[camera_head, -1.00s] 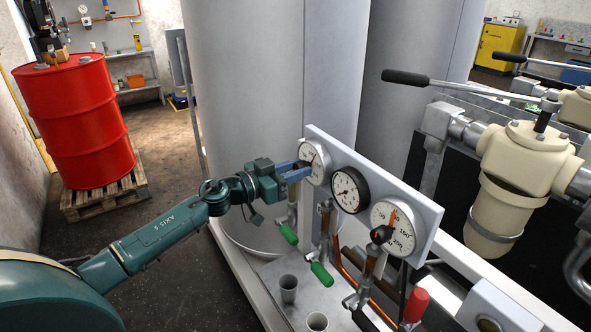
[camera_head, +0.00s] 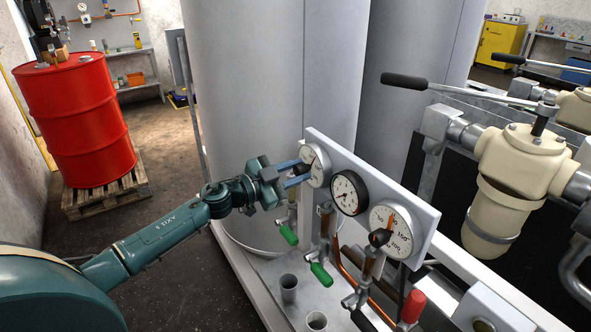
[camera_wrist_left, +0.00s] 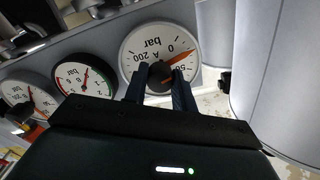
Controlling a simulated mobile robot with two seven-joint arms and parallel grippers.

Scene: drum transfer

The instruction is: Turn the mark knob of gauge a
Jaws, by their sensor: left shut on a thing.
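Gauge a (camera_head: 319,160) is the white round dial at the left end of the panel. In the left wrist view its face (camera_wrist_left: 136,47) shows upside down, with "A", "bar" and an orange-red mark between 0 and 50. Its black mark knob (camera_wrist_left: 160,77) sticks out from the dial centre. My left gripper (camera_head: 302,173) has its two blue fingers on either side of this knob, shut on it. The fingers and knob hide part of the dial. My right gripper is in neither view now.
A small black-rimmed gauge (camera_head: 349,191) and a larger white gauge (camera_head: 399,222) with its own black knob sit to the right on the grey panel (camera_head: 427,215). Green-handled valves (camera_head: 321,274) hang below. A large grey tank (camera_head: 250,90) stands behind.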

